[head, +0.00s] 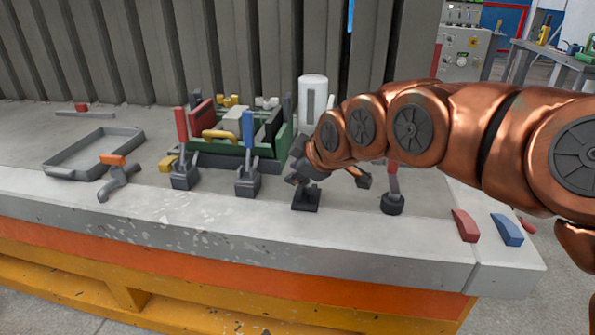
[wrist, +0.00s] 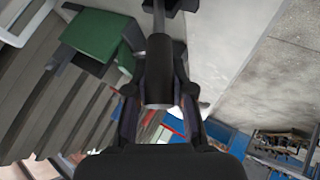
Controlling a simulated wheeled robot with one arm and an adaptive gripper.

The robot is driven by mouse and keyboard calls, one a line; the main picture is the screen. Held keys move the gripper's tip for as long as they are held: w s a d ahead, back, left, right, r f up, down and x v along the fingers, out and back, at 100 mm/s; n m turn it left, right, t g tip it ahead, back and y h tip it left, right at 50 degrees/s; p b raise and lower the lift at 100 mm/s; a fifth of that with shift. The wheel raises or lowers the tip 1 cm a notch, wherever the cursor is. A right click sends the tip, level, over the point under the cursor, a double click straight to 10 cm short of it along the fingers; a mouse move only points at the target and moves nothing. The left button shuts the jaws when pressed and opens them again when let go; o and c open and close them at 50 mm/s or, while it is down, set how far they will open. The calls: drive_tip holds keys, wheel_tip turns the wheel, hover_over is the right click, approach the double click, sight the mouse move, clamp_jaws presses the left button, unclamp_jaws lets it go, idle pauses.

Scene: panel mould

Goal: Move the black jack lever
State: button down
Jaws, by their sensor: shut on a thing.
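The black jack lever stands on a small black base (head: 306,200) on the concrete slab. Its upper part is hidden behind my gripper (head: 301,172) in the head view. In the wrist view the lever's black cylindrical handle (wrist: 159,68) lies between the two fingers of my gripper (wrist: 157,95), which is shut on it. A thinner rod runs from the handle towards the dark base at the top of that view.
Blue-handled (head: 248,145) and red-handled (head: 181,140) levers stand to the left. Another red lever (head: 393,182) stands close on the right. A green crate (head: 282,150) and white cylinder (head: 312,92) are behind. Red (head: 465,225) and blue (head: 507,230) blocks lie at right.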

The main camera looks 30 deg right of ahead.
drive_tip(key=c, duration=1)
unclamp_jaws()
drive_tip(key=shift+f, duration=0.1)
drive_tip(key=shift+o, duration=0.2)
wheel_tip(320, 180, up, 10)
drive_tip(key=shift+s, duration=0.15)
